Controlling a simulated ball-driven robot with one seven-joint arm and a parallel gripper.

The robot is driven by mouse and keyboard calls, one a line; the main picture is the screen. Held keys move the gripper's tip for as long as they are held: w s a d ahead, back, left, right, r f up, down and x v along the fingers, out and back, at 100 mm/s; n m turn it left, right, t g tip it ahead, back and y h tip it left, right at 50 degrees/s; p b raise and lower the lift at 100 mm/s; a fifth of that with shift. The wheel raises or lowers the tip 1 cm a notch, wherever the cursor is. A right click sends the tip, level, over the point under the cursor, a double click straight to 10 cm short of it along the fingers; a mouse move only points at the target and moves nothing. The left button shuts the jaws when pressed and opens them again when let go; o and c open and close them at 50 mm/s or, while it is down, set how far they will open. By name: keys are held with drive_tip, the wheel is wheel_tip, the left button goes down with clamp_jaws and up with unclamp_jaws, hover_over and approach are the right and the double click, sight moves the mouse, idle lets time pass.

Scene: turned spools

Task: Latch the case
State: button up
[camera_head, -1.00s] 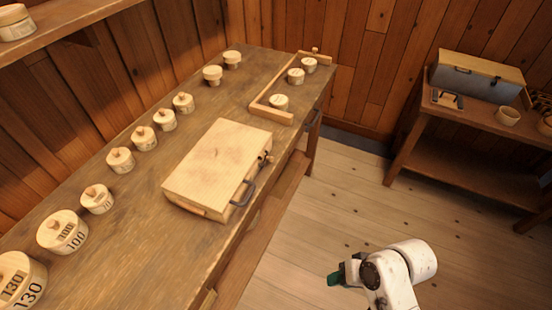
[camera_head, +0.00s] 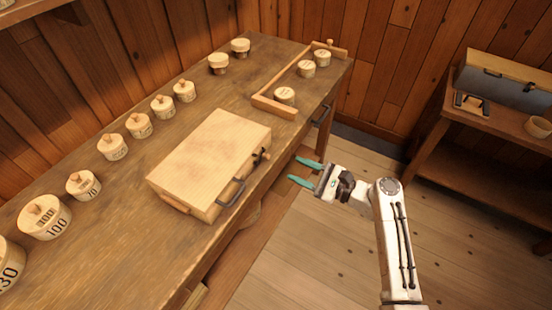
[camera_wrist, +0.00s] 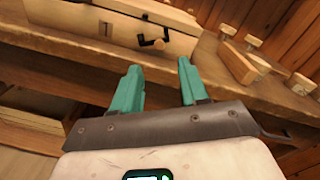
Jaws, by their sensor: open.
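The wooden case (camera_head: 212,152) lies on the workbench with its lid down. Its front has a dark handle (camera_head: 232,192) and a small dark latch (camera_head: 262,156) to the right of the handle. In the wrist view the case (camera_wrist: 115,22) is ahead, with the latch (camera_wrist: 152,42) on its front face; I cannot tell whether the latch is fastened. My gripper (camera_head: 305,172) is open and empty, in front of the bench edge and to the right of the case, apart from it. Its teal fingers (camera_wrist: 160,85) point toward the case front in the wrist view.
Several lidded round wooden boxes (camera_head: 112,147) line the back of the bench (camera_head: 120,225). A low wooden fence (camera_head: 272,106) with small spools stands to the right. A side table with a grey-fronted case (camera_head: 510,80) is at the far right. Floor in front is clear.

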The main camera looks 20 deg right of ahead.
drive_tip(key=x, duration=0.7)
drive_tip(key=shift+w+a, duration=0.3)
clamp_jaws()
